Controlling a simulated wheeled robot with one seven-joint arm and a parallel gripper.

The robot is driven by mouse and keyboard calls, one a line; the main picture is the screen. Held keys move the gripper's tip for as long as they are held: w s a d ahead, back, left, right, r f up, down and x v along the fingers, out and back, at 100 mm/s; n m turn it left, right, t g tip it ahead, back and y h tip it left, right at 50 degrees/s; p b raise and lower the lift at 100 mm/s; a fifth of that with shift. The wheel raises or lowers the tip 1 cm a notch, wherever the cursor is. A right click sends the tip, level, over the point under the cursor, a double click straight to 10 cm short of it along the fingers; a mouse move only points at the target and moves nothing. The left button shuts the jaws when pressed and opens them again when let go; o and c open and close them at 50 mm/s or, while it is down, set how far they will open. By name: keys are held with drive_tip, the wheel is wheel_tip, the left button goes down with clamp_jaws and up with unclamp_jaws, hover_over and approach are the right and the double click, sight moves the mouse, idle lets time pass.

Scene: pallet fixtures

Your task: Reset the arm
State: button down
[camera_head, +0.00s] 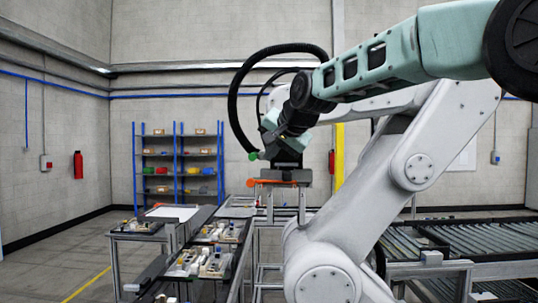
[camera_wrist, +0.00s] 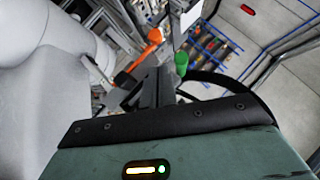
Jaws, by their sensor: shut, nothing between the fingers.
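My arm reaches from the upper right of the head view, with mint-green links and black joints. Its end hangs in front of a large white industrial arm (camera_head: 420,165). My gripper (camera_wrist: 160,82) shows in the wrist view as dark grey fingers beyond the black edge of my green wrist housing. The fingers are shut and nothing is held between them. In the head view the fingers are too small and dark to make out clearly. An orange rod with a rounded end (camera_wrist: 153,37) and a green round-ended part (camera_wrist: 181,60) show close to the fingers in the wrist view.
The white arm's body also stands close at left in the wrist view (camera_wrist: 50,50). Workbenches with trays of parts (camera_head: 215,262) stand below, left of centre. A roller conveyor (camera_head: 475,240) runs at right. A blue-framed shelf (camera_head: 180,165) stands at the back. Floor at left is clear.

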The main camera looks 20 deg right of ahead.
idle(0.3)
drive_tip(key=s+a+f+n+g+b, duration=0.25)
drive_tip(key=s+a+f+n, duration=0.2)
drive_tip(key=s+f, duration=0.75)
drive_tip(key=s+a+f+n+g+b, duration=0.2)
drive_tip(key=s+a+f+n+g, duration=0.3)
drive_tip(key=s+f, duration=0.6)
drive_tip(key=s+d+f+n+g+h+b, duration=0.1)
drive_tip(key=s+f+n, duration=0.1)
drive_tip(key=s+f, duration=0.7)
drive_tip(key=s+d+f+n+g+b, duration=0.2)
drive_tip(key=s+f+n, duration=0.1)
drive_tip(key=s+f, duration=0.5)
drive_tip(key=s, duration=0.3)
drive_tip(key=shift+d+f+h, duration=0.3)
drive_tip(key=shift+f+h, duration=0.05)
drive_tip(key=shift+h, duration=0.05)
